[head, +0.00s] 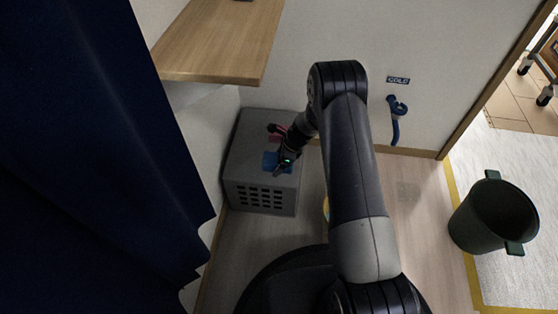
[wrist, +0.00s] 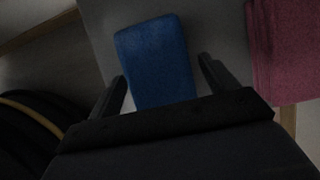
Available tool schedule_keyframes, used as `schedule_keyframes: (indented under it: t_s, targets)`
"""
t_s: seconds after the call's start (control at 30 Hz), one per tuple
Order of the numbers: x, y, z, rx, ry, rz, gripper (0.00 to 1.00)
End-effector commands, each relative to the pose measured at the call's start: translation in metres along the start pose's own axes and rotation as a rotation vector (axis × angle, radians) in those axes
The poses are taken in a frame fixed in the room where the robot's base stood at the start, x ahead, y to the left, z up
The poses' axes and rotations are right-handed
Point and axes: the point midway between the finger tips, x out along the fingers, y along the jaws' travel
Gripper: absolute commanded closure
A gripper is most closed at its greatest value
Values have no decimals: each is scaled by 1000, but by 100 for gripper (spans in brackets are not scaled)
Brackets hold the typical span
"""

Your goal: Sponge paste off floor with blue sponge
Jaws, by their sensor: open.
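The blue sponge (wrist: 157,60) lies on the top of a grey crate-like box (head: 246,158). It also shows in the head view (head: 270,162), partly hidden by my gripper. My gripper (wrist: 162,88) is open, with one finger on each side of the near part of the sponge. I cannot tell whether the fingers touch it. In the head view my gripper (head: 281,168) is over the box top. A greyish patch (head: 408,194) on the wooden floor, right of my arm, may be the paste.
A pink-red cloth or sponge (wrist: 283,50) lies right of the blue sponge on the box. A wooden shelf (head: 222,40) juts out above the box. A dark green bucket (head: 492,217) stands on the right. A dark blue curtain (head: 80,150) hangs at left. Floor between arm and bucket is clear.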

Motion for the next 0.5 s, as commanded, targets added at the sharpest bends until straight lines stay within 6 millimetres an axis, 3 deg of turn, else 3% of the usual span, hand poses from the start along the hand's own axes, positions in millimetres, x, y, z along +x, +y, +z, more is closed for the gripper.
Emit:
schedule_keyframes:
  t_s: [0.03,0.1,0.5]
  targets:
    - [-17,-2,2,1,-1,-5,19]
    - [-31,0,3,2,-1,-4,19]
    - [-96,7,3,1,-1,-3,19]
